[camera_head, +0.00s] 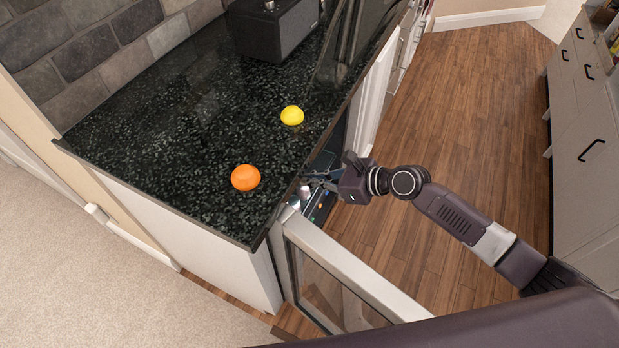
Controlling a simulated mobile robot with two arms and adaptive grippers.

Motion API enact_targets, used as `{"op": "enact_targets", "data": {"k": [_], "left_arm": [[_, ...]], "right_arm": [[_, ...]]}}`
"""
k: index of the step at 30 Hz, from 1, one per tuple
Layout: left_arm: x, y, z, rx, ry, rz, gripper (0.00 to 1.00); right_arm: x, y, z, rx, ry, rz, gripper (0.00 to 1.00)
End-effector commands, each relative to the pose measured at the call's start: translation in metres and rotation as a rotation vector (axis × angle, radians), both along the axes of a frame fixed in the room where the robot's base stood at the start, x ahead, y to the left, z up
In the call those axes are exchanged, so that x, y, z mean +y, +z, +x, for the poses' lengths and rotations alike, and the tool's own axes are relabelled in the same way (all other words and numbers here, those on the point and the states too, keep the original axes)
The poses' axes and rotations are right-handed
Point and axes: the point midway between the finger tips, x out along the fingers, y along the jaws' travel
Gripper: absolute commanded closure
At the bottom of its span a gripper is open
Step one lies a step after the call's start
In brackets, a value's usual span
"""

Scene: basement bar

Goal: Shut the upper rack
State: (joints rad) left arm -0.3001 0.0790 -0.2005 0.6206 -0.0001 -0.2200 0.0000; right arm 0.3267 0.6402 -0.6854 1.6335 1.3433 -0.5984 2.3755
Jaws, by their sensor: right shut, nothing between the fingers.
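My right gripper (312,180) is shut and empty at the edge of the dark counter, in front of the open cabinet or appliance beneath it. Its fingertips are partly hidden against the dark opening. A glass-panelled door with a pale frame (362,272) stands open below my gripper. Inside the opening, small lit and coloured spots (318,206) show just below the fingers. The upper rack cannot be clearly made out, as the counter and my gripper hide most of the inside. My left gripper is not in view.
An orange fruit (245,177) and a yellow fruit (292,115) lie on the speckled black counter (180,130). A dark box-like device (275,30) stands at the back. Wooden floor (450,120) is clear to the right, up to grey drawers (585,150).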

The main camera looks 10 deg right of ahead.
Motion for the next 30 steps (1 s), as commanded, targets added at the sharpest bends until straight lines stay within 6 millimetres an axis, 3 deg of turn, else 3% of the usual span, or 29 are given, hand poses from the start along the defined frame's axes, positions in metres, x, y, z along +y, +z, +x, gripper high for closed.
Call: {"op": "enact_targets", "data": {"k": [5, 15, 30], "left_arm": [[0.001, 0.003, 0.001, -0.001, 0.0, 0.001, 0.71], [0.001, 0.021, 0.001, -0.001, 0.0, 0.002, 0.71], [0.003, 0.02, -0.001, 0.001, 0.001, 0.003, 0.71]], "right_arm": [[0.003, 0.002, 0.003, 0.0, -0.001, 0.002, 1.0], [0.039, 0.003, 0.027, -0.001, -0.001, 0.003, 1.0], [0.039, 0.004, 0.025, -0.003, 0.0, 0.004, 1.0]]}}
